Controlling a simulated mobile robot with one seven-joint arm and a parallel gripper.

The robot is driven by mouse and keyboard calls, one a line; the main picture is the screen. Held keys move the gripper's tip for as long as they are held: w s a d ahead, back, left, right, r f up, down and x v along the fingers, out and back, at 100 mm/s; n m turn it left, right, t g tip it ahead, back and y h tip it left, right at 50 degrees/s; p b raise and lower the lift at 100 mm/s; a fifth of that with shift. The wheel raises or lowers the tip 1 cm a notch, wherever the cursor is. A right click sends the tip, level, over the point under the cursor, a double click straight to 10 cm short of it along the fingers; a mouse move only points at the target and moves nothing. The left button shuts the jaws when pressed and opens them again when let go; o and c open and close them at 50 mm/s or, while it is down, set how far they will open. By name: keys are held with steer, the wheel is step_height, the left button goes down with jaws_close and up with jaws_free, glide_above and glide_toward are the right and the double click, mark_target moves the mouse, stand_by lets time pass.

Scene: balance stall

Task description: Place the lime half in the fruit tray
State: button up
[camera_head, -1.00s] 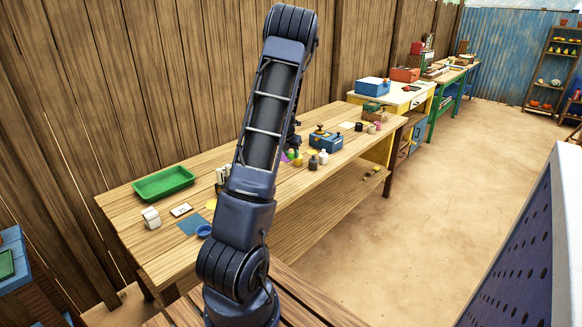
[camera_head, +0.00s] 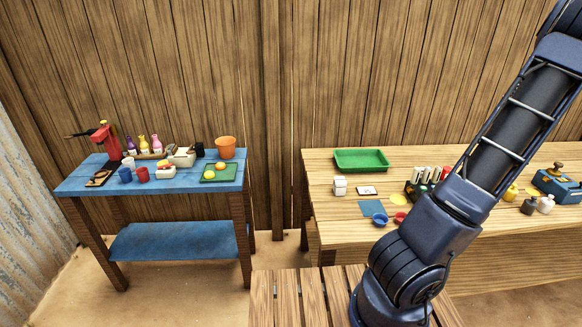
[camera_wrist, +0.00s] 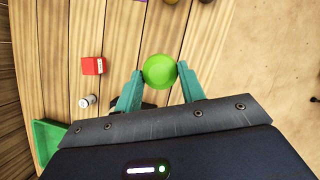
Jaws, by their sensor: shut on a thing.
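The lime half (camera_wrist: 159,70) shows in the wrist view as a bright green round piece. It sits between the two teal fingers of my gripper (camera_wrist: 161,80), which is shut on it. A wooden table lies below it. In the head view, a small green tray (camera_head: 206,177) with round yellow and orange fruit pieces on it lies at the right end of the blue table; it looks like the fruit tray. My gripper is outside the head view, far to the right of this tray.
The blue table (camera_head: 85,184) also holds a red press (camera_head: 108,140), bottles, cups, a white container and an orange pot (camera_head: 226,147). A larger empty green tray (camera_head: 361,160) is on the wooden table (camera_head: 325,205). A gap separates the tables. A red box (camera_wrist: 93,66) shows in the wrist view.

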steer(key=w+a+n+t+y, duration=0.2)
steer(key=w+a+n, duration=0.6)
steer(key=w+a, duration=2.35)
steer(key=w+a+r+n+y, duration=0.1)
steer(key=w+a+n, duration=0.2)
steer(key=a, duration=1.2)
steer(key=w+a+n+y, duration=0.1)
steer(key=w+a+n, duration=0.15)
steer(key=a, duration=1.25)
steer(key=r+n+y, duration=0.2)
steer(key=n+y, duration=0.1)
steer(key=n, duration=0.4)
glide_above(226, 176)
steer(key=f, duration=2)
steer(key=shift+s+d, duration=0.4)
steer(key=shift+f, duration=0.1)
